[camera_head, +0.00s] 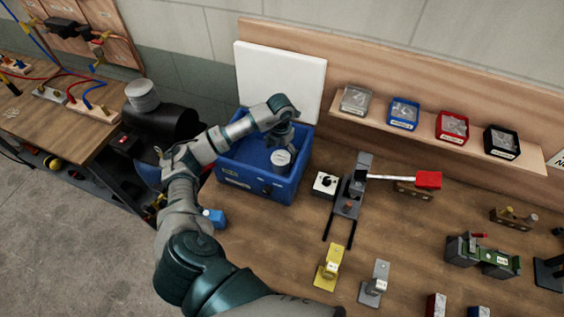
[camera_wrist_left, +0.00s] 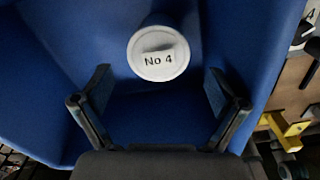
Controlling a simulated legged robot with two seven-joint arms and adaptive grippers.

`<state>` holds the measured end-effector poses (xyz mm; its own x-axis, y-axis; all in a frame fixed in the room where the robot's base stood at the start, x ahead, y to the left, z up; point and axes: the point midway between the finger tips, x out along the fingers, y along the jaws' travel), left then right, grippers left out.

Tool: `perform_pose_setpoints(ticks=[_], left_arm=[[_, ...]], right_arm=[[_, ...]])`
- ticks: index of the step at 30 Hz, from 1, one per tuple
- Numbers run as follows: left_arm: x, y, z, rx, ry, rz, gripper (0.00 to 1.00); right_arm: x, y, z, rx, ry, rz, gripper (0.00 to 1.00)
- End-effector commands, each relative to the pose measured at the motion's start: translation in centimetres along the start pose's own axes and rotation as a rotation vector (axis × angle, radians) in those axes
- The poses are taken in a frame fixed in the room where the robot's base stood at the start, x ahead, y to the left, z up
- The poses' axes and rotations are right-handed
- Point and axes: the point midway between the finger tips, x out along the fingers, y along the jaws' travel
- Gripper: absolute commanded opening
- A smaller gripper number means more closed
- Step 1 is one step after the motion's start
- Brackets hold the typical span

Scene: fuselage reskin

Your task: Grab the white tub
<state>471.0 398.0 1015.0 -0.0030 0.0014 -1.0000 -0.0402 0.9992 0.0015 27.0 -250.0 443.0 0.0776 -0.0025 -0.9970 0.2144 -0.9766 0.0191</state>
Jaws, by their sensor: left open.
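The white tub (camera_wrist_left: 158,54) shows in the left wrist view with a round lid marked "No 4". It stands inside a blue bin, and in the head view the tub (camera_head: 281,160) is near the bin's right side. My left gripper (camera_wrist_left: 158,92) is open and empty, its two fingers spread below the tub in the wrist view, with the tub ahead of the gap between them. In the head view my left gripper (camera_head: 284,140) reaches down into the bin over the tub and partly hides it. My right gripper is out of view.
The blue bin (camera_head: 262,190) has walls around the tub, with a white lid panel (camera_head: 280,80) upright behind it. A toggle press with a red handle (camera_head: 428,180) stands to the right. A yellow fixture (camera_head: 329,270) is at the front. A shelf (camera_head: 440,132) carries several small trays.

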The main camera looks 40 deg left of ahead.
Motion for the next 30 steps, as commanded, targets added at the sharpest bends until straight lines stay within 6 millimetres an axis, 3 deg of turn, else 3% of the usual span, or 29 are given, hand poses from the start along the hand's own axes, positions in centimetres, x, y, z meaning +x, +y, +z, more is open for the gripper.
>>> perform_pose_setpoints(ticks=[5, 15, 23, 25, 30], left_arm=[[1.2, 0.0, -0.1, -0.001, 0.001, 0.000, 0.96], [6.1, -0.2, -0.1, -0.001, 0.001, 0.002, 0.96], [6.6, 0.0, 0.0, -0.001, -0.002, 0.001, 0.96], [6.7, 0.0, 0.0, -0.001, -0.001, 0.000, 0.86], [6.7, 0.1, 0.0, -0.001, -0.001, 0.000, 0.44]], right_arm=[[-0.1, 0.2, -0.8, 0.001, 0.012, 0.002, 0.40], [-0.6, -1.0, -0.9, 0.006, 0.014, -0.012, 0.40], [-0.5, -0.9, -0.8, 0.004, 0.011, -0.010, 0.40], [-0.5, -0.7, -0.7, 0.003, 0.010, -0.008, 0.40], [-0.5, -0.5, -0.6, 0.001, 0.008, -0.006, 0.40]])
